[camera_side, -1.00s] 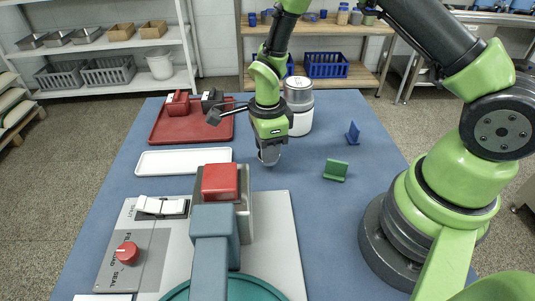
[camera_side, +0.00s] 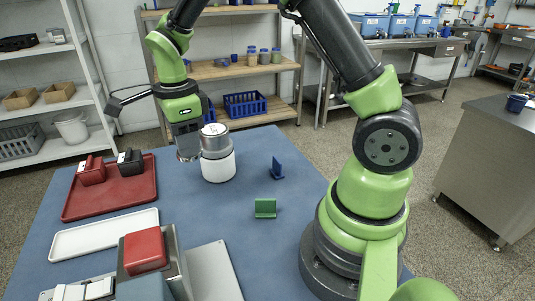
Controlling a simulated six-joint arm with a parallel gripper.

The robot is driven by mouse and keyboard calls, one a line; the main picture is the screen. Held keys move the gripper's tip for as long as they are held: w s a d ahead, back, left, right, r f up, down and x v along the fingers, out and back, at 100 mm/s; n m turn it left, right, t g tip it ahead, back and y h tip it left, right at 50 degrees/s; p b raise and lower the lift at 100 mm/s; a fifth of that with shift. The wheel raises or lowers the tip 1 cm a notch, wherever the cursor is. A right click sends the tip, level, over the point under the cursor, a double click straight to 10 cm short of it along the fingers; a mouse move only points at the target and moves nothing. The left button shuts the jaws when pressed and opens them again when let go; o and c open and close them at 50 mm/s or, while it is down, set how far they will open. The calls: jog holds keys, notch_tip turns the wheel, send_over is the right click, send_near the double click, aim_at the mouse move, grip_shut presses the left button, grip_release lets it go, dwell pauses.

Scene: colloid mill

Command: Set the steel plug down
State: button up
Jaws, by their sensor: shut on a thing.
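My gripper (camera_side: 188,154) points down over the blue table, just left of a white jar with a steel top (camera_side: 217,158). It is shut on a small grey metallic thing, which I take to be the steel plug (camera_side: 187,146). The fingers and the plug look alike in grey, so the plug's outline is hard to make out. The held thing seems to be above the table, but I cannot tell its exact height or whether it touches the jar.
A red tray (camera_side: 110,203) at left holds red and black blocks. An empty white tray (camera_side: 104,236) lies nearer. A machine with a red block (camera_side: 145,250) fills the lower left. A blue piece (camera_side: 277,168) and a green piece (camera_side: 265,208) stand right of the jar, with bare table around.

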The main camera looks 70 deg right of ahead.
jog(key=d+m, duration=0.2)
jog(key=d, duration=0.3)
jog(key=d+m, duration=0.2)
jog(key=d, duration=0.3)
jog(key=d+m, duration=0.1)
jog(key=d, duration=0.4)
jog(key=shift+w+d+m, duration=0.1)
jog(key=shift+w+m, duration=0.2)
jog(key=shift+m, duration=0.1)
jog(key=s+d+m, duration=0.5)
jog(key=d, duration=0.7)
send_over(268, 152)
notch_tip(268, 152, down, 11)
jog(key=shift+a+r, duration=0.1)
jog(key=shift+r, duration=0.05)
jog(key=shift+f, duration=2.2)
jog(key=shift+f, duration=0.15)
jog(key=o, duration=1)
jog(key=shift+c, duration=0.2)
